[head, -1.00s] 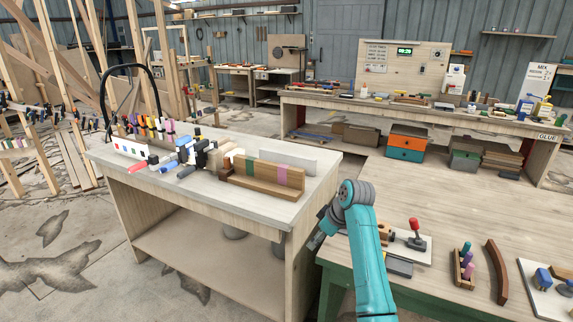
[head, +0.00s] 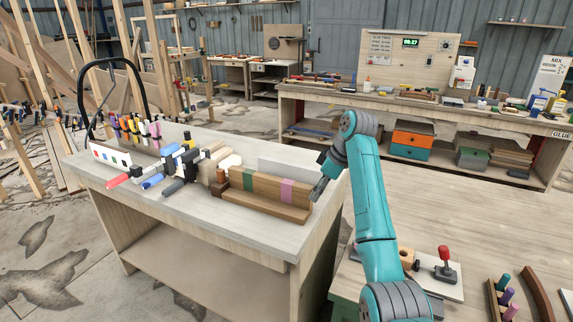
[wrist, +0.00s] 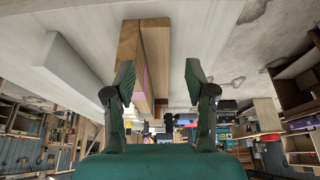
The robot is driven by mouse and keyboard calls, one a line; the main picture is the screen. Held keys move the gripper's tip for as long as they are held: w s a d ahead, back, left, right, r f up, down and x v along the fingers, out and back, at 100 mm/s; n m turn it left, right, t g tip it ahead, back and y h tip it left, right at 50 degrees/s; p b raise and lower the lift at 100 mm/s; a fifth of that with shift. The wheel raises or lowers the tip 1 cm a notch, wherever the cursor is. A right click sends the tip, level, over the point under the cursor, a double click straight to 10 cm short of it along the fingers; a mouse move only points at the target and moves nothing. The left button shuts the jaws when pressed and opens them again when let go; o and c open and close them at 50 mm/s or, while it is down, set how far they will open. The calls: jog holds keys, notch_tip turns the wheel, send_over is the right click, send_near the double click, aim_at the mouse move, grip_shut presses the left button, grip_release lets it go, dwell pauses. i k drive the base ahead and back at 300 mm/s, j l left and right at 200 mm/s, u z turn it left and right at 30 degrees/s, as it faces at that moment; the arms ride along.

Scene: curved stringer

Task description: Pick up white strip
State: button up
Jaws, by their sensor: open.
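A long white strip (head: 282,167) stands on the left workbench, behind a wooden stepped block (head: 268,191) with green and pink bands. In the wrist view the white strip (wrist: 75,66) lies left of my left finger, outside the jaws. The wooden block (wrist: 154,50) runs ahead of the jaws, close to the left finger. My gripper (head: 318,190) is near the block's right end in the head view. It is open and empty; its two fingers (wrist: 158,80) show apart in the wrist view. Whether a finger touches the block I cannot tell.
Several coloured clamps (head: 170,170) and a white panel with coloured squares (head: 110,155) crowd the bench's left part. The bench's front strip (head: 230,222) is bare. A second bench (head: 480,235) with a red-knobbed device (head: 445,262) stands at the right.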

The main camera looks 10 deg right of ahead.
aim_at(307, 174)
jog(key=i, duration=0.9)
